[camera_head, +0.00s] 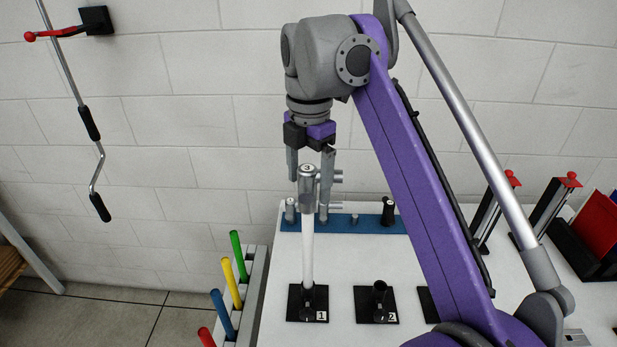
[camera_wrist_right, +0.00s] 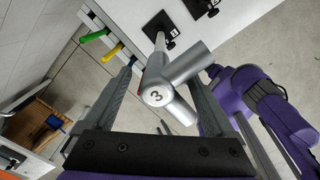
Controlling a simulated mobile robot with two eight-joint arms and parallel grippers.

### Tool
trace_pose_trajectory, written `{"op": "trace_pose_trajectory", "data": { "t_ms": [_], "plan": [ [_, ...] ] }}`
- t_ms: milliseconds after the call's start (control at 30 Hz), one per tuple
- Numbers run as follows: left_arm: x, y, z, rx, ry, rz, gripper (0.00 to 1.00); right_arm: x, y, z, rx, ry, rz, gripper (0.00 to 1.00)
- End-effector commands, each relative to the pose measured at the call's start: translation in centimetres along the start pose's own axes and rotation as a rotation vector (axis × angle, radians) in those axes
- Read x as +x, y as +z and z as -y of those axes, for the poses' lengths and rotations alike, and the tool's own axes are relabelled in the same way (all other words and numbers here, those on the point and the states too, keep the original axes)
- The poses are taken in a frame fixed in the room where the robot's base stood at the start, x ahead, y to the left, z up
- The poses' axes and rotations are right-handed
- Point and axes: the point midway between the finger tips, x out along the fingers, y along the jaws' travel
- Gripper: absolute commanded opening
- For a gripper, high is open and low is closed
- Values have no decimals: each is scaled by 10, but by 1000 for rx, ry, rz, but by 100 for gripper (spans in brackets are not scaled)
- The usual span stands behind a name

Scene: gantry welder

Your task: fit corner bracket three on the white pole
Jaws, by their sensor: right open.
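The white pole (camera_head: 307,252) stands upright in the black base marked 1 (camera_head: 307,316) on the white table. Corner bracket three (camera_head: 307,190), a grey metal fitting marked 3, sits on the pole's top end. In the right wrist view the bracket (camera_wrist_right: 158,92) shows its 3 facing the camera, with tube arms branching sideways. My right gripper (camera_head: 309,176) is open, pointing down, with one finger on each side of the bracket's top. Gaps show beside the bracket in the wrist view; whether a finger touches it I cannot tell. My left gripper is not in view.
A blue rack (camera_head: 347,221) with small metal fittings lies behind the pole. A black base marked 2 (camera_head: 377,306) stands to the right, empty. Coloured rods (camera_head: 233,283) stand in a grey holder at the table's left edge. Red-topped clamps (camera_head: 549,208) stand farther right.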

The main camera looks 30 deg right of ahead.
Motion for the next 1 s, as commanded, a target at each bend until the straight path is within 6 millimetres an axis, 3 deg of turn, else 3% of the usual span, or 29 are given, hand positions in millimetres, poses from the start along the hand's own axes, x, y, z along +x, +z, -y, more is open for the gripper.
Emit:
{"op": "trace_pose_trajectory", "data": {
  "t_ms": [533,700,1000],
  "plan": [
    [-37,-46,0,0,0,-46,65,-97,0,-1,0,5,1,90],
    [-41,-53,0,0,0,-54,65,-108,0,-1,0,3,1,90],
    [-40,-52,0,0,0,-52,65,-107,0,0,0,0,0,90]
  ]
}}
